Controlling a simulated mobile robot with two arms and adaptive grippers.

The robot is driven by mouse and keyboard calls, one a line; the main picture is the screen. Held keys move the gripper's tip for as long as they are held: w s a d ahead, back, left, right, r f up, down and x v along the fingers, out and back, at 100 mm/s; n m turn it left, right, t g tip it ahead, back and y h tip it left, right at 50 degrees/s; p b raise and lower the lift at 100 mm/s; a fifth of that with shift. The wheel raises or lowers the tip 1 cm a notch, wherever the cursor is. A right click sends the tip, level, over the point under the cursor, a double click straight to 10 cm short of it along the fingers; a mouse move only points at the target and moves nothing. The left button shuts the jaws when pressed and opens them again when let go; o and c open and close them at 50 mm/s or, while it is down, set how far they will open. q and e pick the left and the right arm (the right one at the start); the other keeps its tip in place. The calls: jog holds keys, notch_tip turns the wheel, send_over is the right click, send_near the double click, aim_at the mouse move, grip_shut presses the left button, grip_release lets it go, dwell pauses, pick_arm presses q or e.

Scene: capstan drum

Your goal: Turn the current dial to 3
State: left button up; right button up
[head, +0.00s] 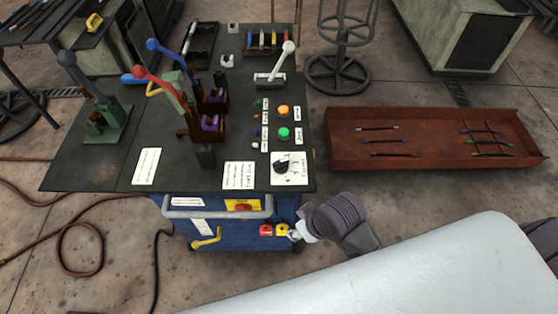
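The current dial (282,164) is a black knob on a white plate at the front right corner of the dark bench top. Handwritten-looking text runs along the plate's right side. The dial's pointer and scale numbers are too small to read. My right gripper (295,235) is below and in front of the bench edge, beside the red and yellow sockets on the blue front. It is apart from the dial. Its fingers are small and partly hidden by the wrist, so I cannot tell whether they are open. My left gripper is not in view.
Green and orange buttons (283,134) sit behind the dial. A white-handled lever (275,70) and red and blue levers (160,85) stand farther back. A grey handrail (217,213) runs along the blue front. A rusty tray (435,160) with rods lies at the right.

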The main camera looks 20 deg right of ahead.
jog(key=w+a+r+n+y, duration=0.2)
jog(key=w+a+r+n, duration=0.2)
jog(key=a+r, duration=0.2)
jog(key=n+g+h, duration=0.4)
jog(key=n, duration=0.6)
send_near(279, 162)
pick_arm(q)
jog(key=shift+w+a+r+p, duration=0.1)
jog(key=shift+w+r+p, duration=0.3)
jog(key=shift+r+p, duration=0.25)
pick_arm(e)
notch_tip(279, 162, down, 9)
jog(key=shift+s, duration=0.15)
grip_shut()
